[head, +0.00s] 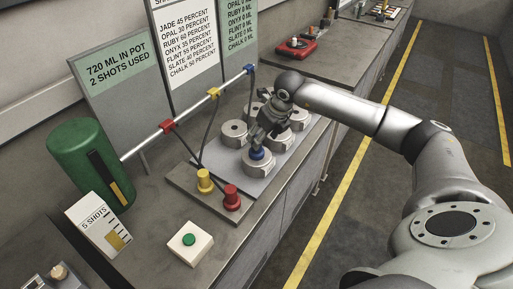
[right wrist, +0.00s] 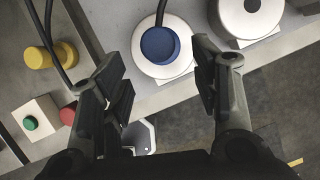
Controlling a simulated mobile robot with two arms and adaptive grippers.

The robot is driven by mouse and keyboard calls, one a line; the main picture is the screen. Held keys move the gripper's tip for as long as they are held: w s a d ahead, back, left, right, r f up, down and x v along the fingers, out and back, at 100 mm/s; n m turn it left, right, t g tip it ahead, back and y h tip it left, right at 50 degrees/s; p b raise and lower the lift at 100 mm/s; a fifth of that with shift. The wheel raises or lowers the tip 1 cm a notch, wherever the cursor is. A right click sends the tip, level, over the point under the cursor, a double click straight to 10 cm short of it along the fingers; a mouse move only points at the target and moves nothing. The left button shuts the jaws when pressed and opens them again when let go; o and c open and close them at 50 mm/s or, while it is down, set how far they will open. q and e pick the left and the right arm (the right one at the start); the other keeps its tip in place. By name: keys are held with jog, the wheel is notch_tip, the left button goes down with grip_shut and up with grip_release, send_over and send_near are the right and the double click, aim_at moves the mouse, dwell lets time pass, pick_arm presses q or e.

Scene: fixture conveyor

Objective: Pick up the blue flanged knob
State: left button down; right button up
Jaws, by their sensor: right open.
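The blue flanged knob (head: 257,154) sits on a round grey metal disc, one of several on a grey plate. In the right wrist view the blue knob (right wrist: 159,45) shows with a dark cable running up from it. My right gripper (head: 261,137) is above the knob in the head view, hiding part of it. In the right wrist view its two fingers are spread wide and nothing is between them; the knob appears beyond the fingertips, between the two sides. My left gripper is out of view.
A yellow knob (head: 205,180) and a red knob (head: 231,197) stand on a board at the plate's near end. A white box with a green button (head: 189,240) and a green cylinder (head: 91,165) are nearer. A rail with hanging cables (head: 190,112) runs behind. Other discs (head: 234,132) surround the gripper.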

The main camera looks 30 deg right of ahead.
aim_at(258, 155)
jog(key=shift+p+x, duration=0.75)
jog(key=shift+x, duration=0.45)
jog(key=x, duration=0.1)
jog(key=p+x, duration=0.1)
jog(key=x, duration=0.1)
jog(key=shift+w, duration=0.4)
jog(key=shift+w+f, duration=0.2)
jog(key=shift+f, duration=0.25)
jog(key=shift+c, duration=0.5)
jog(key=shift+r, duration=0.1)
grip_shut()
